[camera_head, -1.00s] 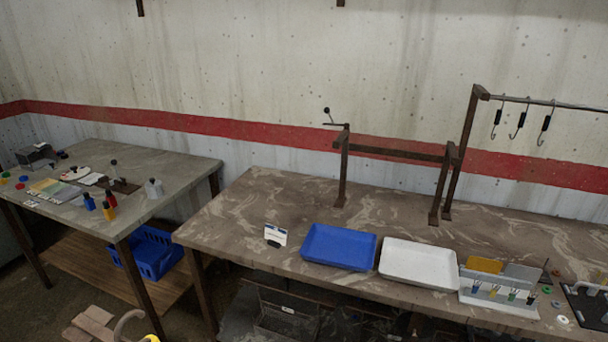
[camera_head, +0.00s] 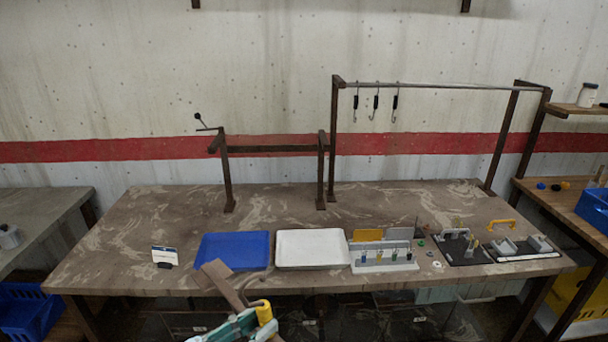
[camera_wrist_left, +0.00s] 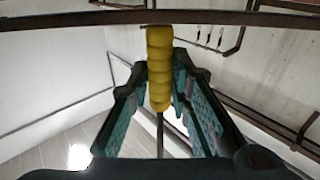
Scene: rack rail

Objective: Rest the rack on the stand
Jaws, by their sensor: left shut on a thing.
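My left gripper (camera_head: 256,318) has teal finger pads and is at the bottom of the head view, in front of the bench. It is shut on a yellow ribbed grip (camera_head: 264,312) with a thin metal rod, which also shows in the left wrist view (camera_wrist_left: 160,65). A brown bar-like piece (camera_head: 222,284) shows just beyond; whether it joins the grip, I cannot tell. A low dark stand (camera_head: 270,149) with two posts and a crossbar is on the bench, beyond and apart from my gripper. No separate rack is clearly identifiable. My right gripper is out of view.
On the bench (camera_head: 120,220) are a blue tray (camera_head: 232,250), a white tray (camera_head: 311,247) and a holder with small tools (camera_head: 384,262). A tall rail (camera_head: 440,86) with three hooks stands right of the stand. The bench surface around the stand is mostly clear.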

